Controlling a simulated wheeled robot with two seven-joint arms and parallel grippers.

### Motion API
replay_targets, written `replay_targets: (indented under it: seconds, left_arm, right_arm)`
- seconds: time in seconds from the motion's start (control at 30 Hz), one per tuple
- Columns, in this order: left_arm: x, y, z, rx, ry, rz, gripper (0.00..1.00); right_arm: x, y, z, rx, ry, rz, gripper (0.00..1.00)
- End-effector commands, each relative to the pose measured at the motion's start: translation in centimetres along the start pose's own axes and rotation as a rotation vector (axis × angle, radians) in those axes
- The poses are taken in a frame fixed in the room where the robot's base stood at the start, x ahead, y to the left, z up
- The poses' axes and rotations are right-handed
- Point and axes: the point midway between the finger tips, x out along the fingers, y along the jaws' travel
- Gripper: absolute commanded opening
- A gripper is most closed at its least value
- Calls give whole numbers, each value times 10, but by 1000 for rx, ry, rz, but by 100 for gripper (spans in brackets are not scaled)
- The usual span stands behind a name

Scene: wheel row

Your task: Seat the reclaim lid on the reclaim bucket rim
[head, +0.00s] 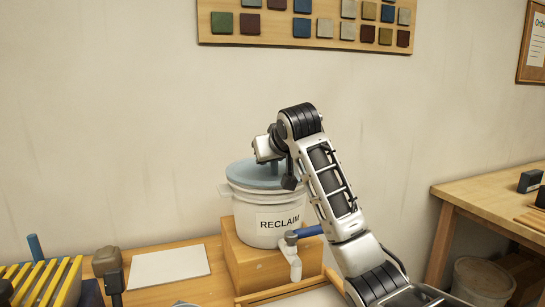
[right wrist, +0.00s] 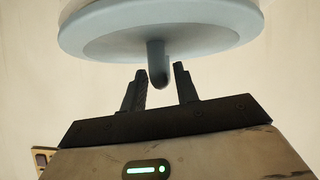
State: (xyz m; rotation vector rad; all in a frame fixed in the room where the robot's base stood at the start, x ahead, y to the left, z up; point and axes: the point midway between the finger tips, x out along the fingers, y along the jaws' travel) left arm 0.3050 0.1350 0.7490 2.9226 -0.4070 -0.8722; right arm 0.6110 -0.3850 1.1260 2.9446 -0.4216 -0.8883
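The reclaim bucket (head: 239,225) is white with a RECLAIM label and stands upright on a wooden block. The blue-grey reclaim lid (head: 243,174) lies level across the top of its rim, with no clear gap visible. The lid (right wrist: 100,42) also shows in the right wrist view with its knob (right wrist: 157,66) pointing at my right gripper (right wrist: 160,78). The two fingers are apart, one on each side of the knob, with a gap on both sides. In the head view my right gripper (head: 290,172) is over the lid and hides part of it. My left gripper is not recognisable.
The wooden block (head: 258,264) raises the bucket above the bench. A blue-handled tap (head: 292,250) is in front of it. A white board (head: 168,266) and a yellow slatted rack (head: 40,282) lie to the left. A wooden table (head: 490,190) stands at right.

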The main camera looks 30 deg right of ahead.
Motion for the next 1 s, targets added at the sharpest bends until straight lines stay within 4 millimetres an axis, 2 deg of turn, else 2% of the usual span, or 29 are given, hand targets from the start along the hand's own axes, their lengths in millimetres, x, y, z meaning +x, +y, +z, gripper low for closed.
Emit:
replay_targets:
  seconds: [1.0]
  left_arm:
    - [-9,2,-13,0,-3,0,36]
  right_arm:
    - [-30,0,0,0,0,0,30]
